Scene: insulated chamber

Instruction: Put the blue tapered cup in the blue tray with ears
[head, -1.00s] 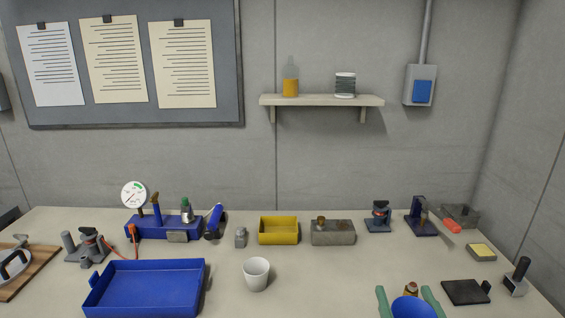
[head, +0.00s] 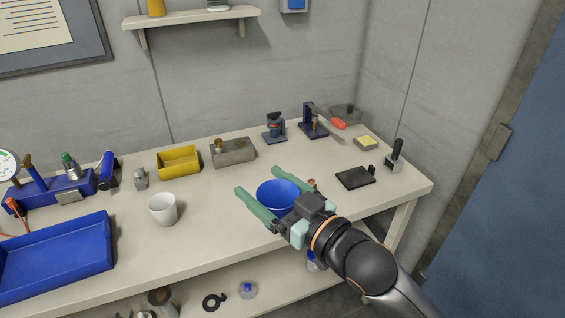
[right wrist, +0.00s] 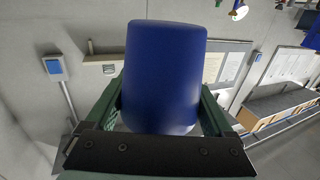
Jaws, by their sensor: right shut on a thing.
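The blue tapered cup (head: 278,194) is held between the two green fingers of my right gripper (head: 257,181), over the front right part of the table. Its open rim faces up. In the right wrist view the blue cup (right wrist: 165,75) fills the middle, with a green finger on each side. The blue tray with ears (head: 55,262) lies on the table at the left of the head view, cut off by the picture edge. It looks empty where it shows. My left gripper is not in view.
A white cup (head: 163,209) stands between the tray and my right gripper. A black plate (head: 355,177) lies to the right. The table's front edge (head: 200,267) runs below, with a lower shelf beneath.

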